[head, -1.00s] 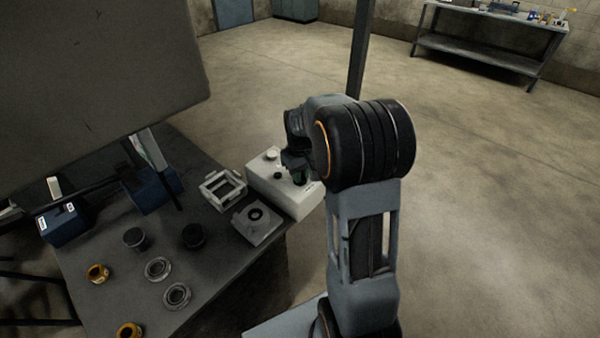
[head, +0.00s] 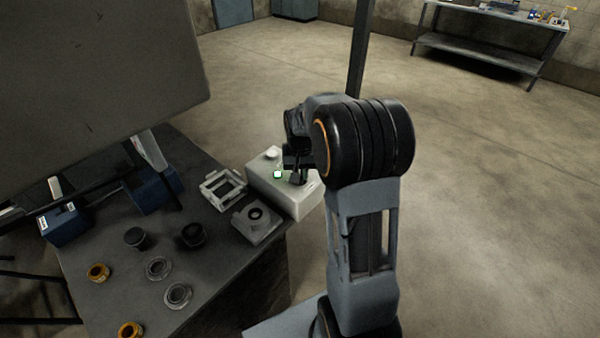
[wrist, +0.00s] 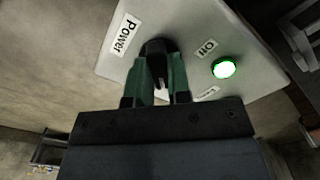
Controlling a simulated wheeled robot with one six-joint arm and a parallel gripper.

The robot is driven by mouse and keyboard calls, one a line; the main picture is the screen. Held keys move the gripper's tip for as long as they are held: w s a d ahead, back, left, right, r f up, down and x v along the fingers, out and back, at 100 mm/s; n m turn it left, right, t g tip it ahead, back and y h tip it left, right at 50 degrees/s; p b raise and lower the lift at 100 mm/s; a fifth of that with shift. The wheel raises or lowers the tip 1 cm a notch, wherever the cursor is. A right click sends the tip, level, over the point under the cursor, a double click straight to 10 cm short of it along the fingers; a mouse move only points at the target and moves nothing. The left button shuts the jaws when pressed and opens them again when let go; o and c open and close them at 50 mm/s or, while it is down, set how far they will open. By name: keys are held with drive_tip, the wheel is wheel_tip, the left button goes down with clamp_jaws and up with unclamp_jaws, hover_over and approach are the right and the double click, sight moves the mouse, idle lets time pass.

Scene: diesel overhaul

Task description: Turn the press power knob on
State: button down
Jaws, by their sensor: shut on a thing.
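The press control box (head: 268,182) is pale and stands at the right end of the dark bench. In the wrist view its panel (wrist: 190,25) carries a black power knob (wrist: 155,47) beside a "Power" label (wrist: 125,35). An "ON" label (wrist: 208,49) lies on the knob's other side. A round green lamp (wrist: 223,67) glows brightly, and it also shows in the head view (head: 277,174). My gripper (wrist: 160,72) is shut on the knob, with its green fingers on either side. The fingers partly cover the knob, and my arm hides part of the box in the head view.
A pale square block with a dark ring (head: 257,222) and an open white frame (head: 222,188) sit beside the box. Several rings and cylinders lie further left on the bench (head: 215,262). A dark post (head: 361,50) stands behind my arm.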

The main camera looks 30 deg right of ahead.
idle(0.3)
drive_tip(key=c, duration=1.1)
unclamp_jaws()
drive_tip(key=shift+o, duration=0.2)
wheel_tip(320, 180, up, 14)
drive_tip(key=shift+f, duration=0.1)
drive_tip(key=s+a+f+n+t, duration=0.1)
drive_tip(key=s+a+f+n, duration=0.1)
drive_tip(key=s+a, duration=0.3)
drive_tip(key=s+a+f+n+t, duration=0.2)
drive_tip(key=s+a, duration=0.3)
drive_tip(key=s, duration=0.6)
drive_tip(key=shift+s+f+n+t+p, duration=0.3)
drive_tip(key=shift+s+n, duration=0.1)
